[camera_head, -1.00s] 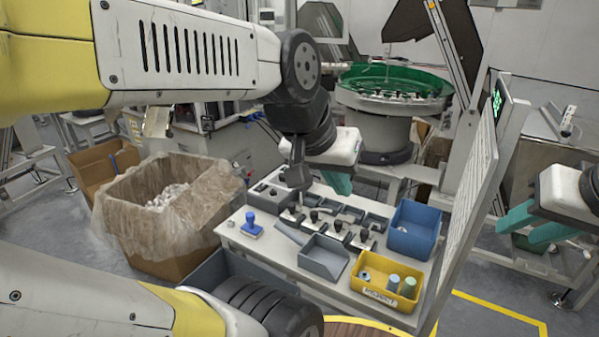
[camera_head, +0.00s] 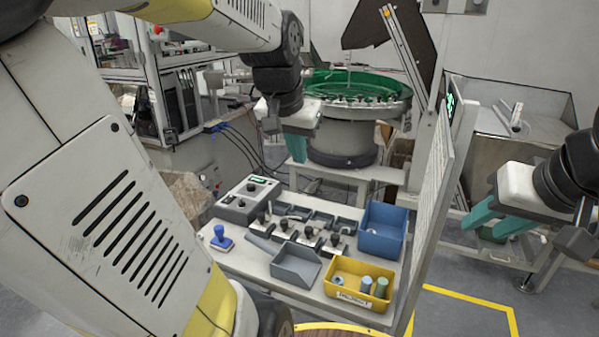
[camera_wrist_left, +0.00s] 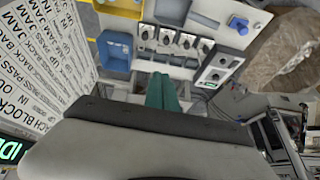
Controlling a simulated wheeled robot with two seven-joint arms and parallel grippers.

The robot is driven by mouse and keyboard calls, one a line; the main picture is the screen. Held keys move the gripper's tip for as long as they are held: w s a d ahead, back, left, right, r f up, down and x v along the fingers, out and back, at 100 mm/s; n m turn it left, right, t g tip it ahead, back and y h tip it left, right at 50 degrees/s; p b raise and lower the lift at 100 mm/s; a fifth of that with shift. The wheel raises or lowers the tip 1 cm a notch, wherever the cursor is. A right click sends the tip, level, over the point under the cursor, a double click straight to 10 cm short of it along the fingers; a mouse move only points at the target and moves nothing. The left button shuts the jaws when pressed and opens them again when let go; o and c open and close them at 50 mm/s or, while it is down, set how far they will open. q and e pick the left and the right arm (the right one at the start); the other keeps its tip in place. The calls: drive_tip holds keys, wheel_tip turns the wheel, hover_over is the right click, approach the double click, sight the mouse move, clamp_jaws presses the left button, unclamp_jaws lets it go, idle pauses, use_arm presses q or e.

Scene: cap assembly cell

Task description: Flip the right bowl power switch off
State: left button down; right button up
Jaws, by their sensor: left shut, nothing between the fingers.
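A grey control box (camera_head: 249,196) with a small lit green display and dark knobs stands at the back left of the table. It also shows in the left wrist view (camera_wrist_left: 218,68), right of the fingers. Its switches are too small to tell apart, and I cannot tell which one is the right bowl power switch or how it is set. My left gripper (camera_head: 298,150) is shut and empty, above and behind the box. Its teal fingers (camera_wrist_left: 162,95) are together in the left wrist view. My right gripper (camera_head: 480,220) is open and empty, right of the white board.
The table holds several black-knobbed units (camera_head: 310,236), a blue stamp (camera_head: 221,240), a grey tray (camera_head: 296,264), a blue bin (camera_head: 383,228) and a yellow bin (camera_head: 345,286). A green bowl feeder (camera_head: 345,88) stands behind. A tall white board (camera_head: 432,215) edges the right side.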

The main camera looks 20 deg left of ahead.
use_arm(q)
drive_tip(key=w+a+f, duration=0.2)
drive_tip(key=w+a, duration=0.4)
drive_tip(key=w, duration=0.2)
drive_tip(key=g, duration=0.1)
hover_over(230, 196)
drive_tip(key=s, duration=0.5)
wheel_tip(230, 196, down, 14)
drive_tip(key=shift+w+a+r, duration=0.1)
drive_tip(key=shift+a+r, duration=0.05)
drive_tip(key=x, duration=0.9)
drive_tip(key=s+x, duration=0.1)
drive_tip(key=x, duration=0.4)
drive_tip(key=shift+s, duration=0.1)
